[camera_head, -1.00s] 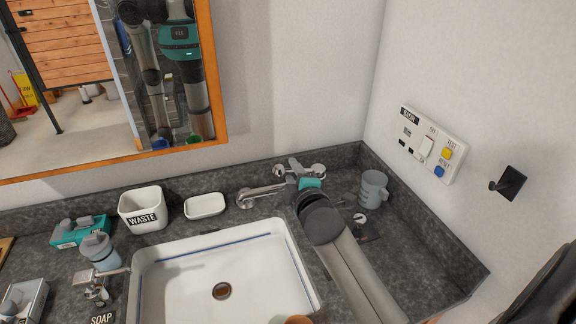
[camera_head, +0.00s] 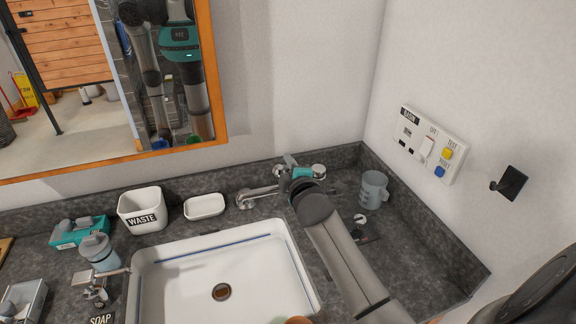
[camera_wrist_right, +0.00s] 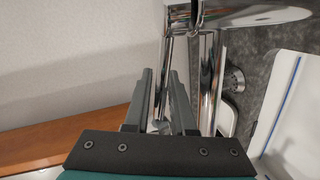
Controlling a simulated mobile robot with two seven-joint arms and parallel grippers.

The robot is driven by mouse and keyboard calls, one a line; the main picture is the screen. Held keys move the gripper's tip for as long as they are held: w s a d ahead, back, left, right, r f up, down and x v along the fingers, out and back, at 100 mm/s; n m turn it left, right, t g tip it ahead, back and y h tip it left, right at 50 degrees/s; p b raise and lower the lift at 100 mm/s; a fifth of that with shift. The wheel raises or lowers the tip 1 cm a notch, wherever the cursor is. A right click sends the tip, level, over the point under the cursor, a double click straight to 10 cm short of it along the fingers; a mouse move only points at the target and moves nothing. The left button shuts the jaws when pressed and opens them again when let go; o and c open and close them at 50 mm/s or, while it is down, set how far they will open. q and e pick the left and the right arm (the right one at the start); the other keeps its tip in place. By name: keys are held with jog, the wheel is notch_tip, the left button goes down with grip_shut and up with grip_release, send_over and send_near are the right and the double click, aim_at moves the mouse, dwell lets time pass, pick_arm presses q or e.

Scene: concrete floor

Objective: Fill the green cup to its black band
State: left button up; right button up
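The green cup does not show directly. A small green shape in the mirror may be it, but its black band cannot be made out. My left gripper is out of view.
A grey-blue marked jug (camera_head: 373,190) stands on the counter right of my arm. A waste bin (camera_head: 142,209), white dish (camera_head: 204,206) and soap pump (camera_head: 98,250) stand left. A switch panel (camera_head: 432,145) and hook (camera_head: 510,183) are on the right wall.

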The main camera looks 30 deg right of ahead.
grip_shut()
dwell(1.0)
